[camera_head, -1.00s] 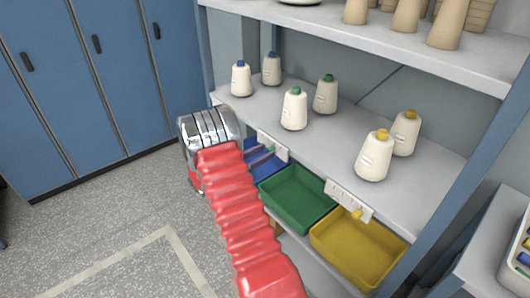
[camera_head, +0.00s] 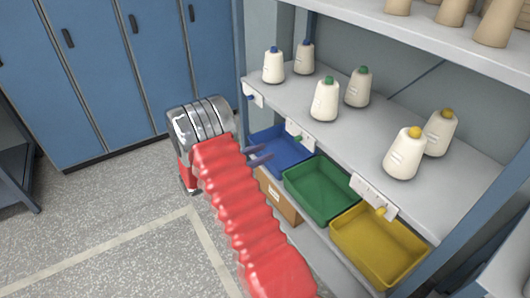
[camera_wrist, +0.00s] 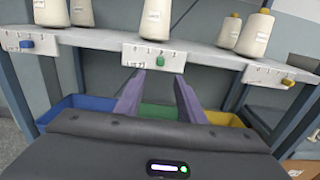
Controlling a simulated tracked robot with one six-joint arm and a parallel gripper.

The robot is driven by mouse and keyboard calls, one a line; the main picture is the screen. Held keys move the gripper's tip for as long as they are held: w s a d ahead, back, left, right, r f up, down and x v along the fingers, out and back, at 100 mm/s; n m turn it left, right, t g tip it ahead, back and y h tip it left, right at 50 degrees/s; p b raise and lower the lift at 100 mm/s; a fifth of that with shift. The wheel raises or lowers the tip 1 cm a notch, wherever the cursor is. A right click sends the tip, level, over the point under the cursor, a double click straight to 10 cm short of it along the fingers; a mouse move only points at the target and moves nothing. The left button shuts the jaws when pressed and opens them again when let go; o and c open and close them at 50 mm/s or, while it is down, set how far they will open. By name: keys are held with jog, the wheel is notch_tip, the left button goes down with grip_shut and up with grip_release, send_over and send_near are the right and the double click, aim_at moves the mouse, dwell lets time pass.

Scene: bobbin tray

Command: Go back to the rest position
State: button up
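My gripper (camera_head: 262,154) shows in the head view at the end of my red-sleeved arm, in front of the blue bin (camera_head: 284,150) on the lower shelf. In the wrist view my gripper (camera_wrist: 160,78) has its two purple-grey fingers apart with nothing between them. The green bin (camera_wrist: 159,112) shows behind the fingers, below the shelf edge. Part of the gripper in the head view is hidden by the wrist.
The upper shelf (camera_head: 345,125) holds several white and beige bobbins with blue, green and yellow tops. Label plates hang on its front edge. A yellow bin (camera_head: 375,240) and a cardboard box (camera_head: 278,197) sit below. Blue lockers (camera_head: 110,75) stand behind open floor.

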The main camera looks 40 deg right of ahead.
dwell(0.5)
jog(key=s+a+f+m+g+y, duration=0.2)
jog(key=s+f+m+y, duration=0.1)
jog(key=s+f, duration=0.3)
jog(key=s+a+r+m+g+y, duration=0.1)
jog(key=s+a+r+m+y, duration=0.1)
jog(key=s+a+m+y, duration=0.45)
jog(key=s+a+r+m+t+y, duration=0.2)
jog(key=s+a+r+t, duration=0.1)
jog(key=a+r, duration=0.4)
jog(key=s+a+r+m+t+y, duration=0.2)
jog(key=s+a+r+t+y, duration=0.1)
jog(key=a+r, duration=0.5)
jog(key=s+a+r+m+t+y, duration=0.3)
jog(key=s+a+r+t, duration=0.1)
jog(key=a+r, duration=0.4)
jog(key=shift+s+a+t, duration=0.25)
jog(key=shift+a+t, duration=0.35)
jog(key=shift+a, duration=0.05)
